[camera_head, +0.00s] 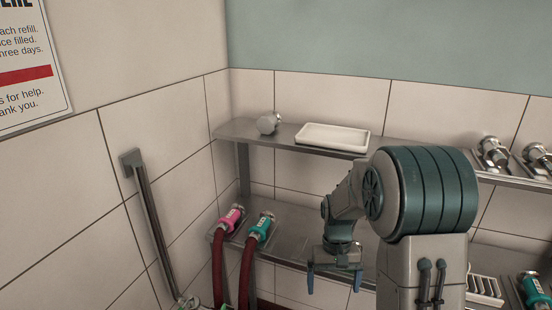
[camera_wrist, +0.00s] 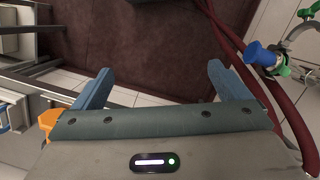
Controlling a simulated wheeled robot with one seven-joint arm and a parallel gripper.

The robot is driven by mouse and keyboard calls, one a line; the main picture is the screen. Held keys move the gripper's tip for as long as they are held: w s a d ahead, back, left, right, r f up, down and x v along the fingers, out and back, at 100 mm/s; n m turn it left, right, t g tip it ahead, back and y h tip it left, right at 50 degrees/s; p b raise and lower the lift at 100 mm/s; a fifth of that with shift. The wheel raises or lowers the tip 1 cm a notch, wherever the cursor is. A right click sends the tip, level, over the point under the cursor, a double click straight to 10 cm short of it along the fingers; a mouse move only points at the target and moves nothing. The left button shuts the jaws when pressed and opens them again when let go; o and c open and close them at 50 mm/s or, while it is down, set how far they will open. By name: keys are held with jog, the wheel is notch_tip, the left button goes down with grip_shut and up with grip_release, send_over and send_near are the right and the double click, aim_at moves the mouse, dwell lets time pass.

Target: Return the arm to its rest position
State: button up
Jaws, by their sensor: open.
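My gripper (camera_head: 334,282) points downward in the head view, in front of the lower steel shelf. In the wrist view its two blue fingers (camera_wrist: 153,88) are spread wide apart with nothing between them. Below the fingers there is a dark brown floor area and some light tile. My arm is bent, with its large green-and-grey joint at the right of the head view. It hides part of both shelves behind it.
The upper shelf (camera_head: 250,131) holds a white tray (camera_head: 332,137) and a metal knob (camera_head: 267,123). The lower shelf (camera_head: 290,232) holds pink (camera_head: 230,218) and teal (camera_head: 262,228) nozzles on red hoses. A blue-capped fitting (camera_wrist: 262,56) and red hose lie right of my fingers.

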jog(key=s+r+t, duration=0.5)
jog(key=s+r, duration=0.9)
jog(key=s, duration=0.3)
jog(key=shift+r+t, duration=0.4)
jog(key=shift+s, duration=0.5)
jog(key=shift+c, duration=0.4)
